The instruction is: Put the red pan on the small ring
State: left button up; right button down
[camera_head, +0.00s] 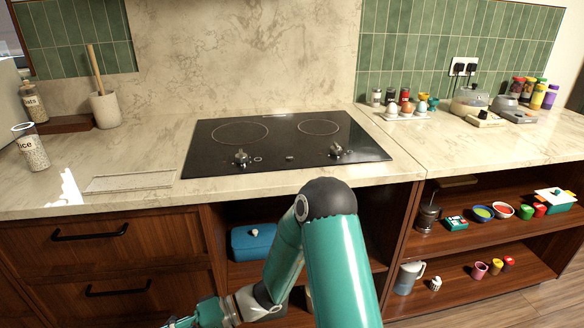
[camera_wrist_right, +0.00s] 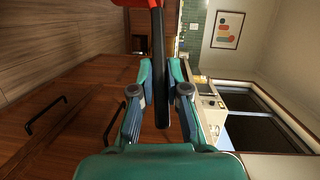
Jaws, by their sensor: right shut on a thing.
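The black hob (camera_head: 285,165) is set in the worktop and has two rings, both bare. The small ring (camera_head: 318,127) is on the right, and the larger ring (camera_head: 240,133) is on the left. In the right wrist view, my right gripper (camera_wrist_right: 161,75) is shut on the black handle (camera_wrist_right: 160,108) of the red pan (camera_wrist_right: 136,3). Only a strip of the red pan shows at the top edge. In the head view, my right arm bends down to the lower left, below the worktop, and the pan is out of frame. My left gripper is not in view.
Two knobs (camera_head: 240,158) stand on the hob's front. An egg tray (camera_head: 405,113) with jars behind it is right of the hob. A crock (camera_head: 105,110) and a rice jar (camera_head: 32,148) stand at the left. Below are drawers (camera_head: 100,260) and open shelves (camera_head: 480,235) with small items.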

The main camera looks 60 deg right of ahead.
aim_at(337, 131)
jog(key=z, duration=0.05)
jog(key=k, duration=0.55)
jog(key=z, duration=0.1)
jog(key=i, duration=0.15)
jog(key=z, duration=1.15)
